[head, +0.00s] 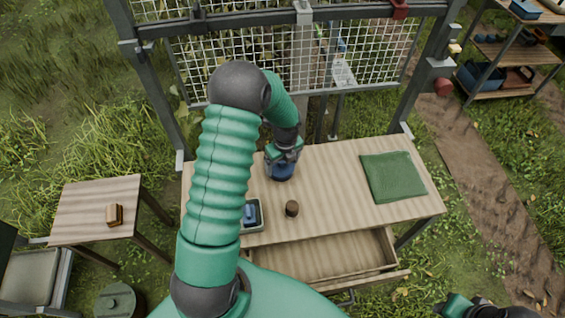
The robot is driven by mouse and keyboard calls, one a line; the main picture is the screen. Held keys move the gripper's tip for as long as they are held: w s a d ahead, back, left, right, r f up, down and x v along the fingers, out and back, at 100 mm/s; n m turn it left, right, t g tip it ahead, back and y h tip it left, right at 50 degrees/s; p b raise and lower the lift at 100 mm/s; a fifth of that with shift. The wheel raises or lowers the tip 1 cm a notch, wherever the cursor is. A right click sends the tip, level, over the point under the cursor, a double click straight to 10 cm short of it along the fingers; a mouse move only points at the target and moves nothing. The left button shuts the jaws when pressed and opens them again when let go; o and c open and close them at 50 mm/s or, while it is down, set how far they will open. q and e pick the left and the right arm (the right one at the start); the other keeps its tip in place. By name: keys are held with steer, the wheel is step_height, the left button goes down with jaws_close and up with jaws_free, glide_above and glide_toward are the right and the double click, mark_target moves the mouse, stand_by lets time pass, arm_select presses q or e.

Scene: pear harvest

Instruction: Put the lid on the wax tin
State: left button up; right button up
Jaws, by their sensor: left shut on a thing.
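My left gripper (283,157) reaches down over the wooden table and is shut on a dark blue round thing (281,174). The blue thing is at or just above the tabletop; I cannot tell if it touches. It may be the wax tin or its lid; the view is too small to tell. A small brown round piece (291,208) with a dark top stands on the table in front of it, apart from the gripper. My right gripper (452,307) is partly in view at the bottom right edge, away from the table; its fingers are unclear.
A small tray (262,216) with a blue item stands left of the brown piece, partly behind my arm. A green cloth (392,177) lies on the table's right. A drawer (330,256) is open at the front. A mesh frame (270,55) stands behind.

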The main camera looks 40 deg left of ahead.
mark_target(284, 169)
arm_select(q)
steer(key=o, duration=1.2)
steer(key=shift+c, duration=0.2)
step_height(284, 169, up, 11)
steer(key=d+p, duration=0.1)
steer(key=p, duration=0.9)
steer(key=shift+s, duration=0.2)
steer(key=shift+d+f, duration=0.1)
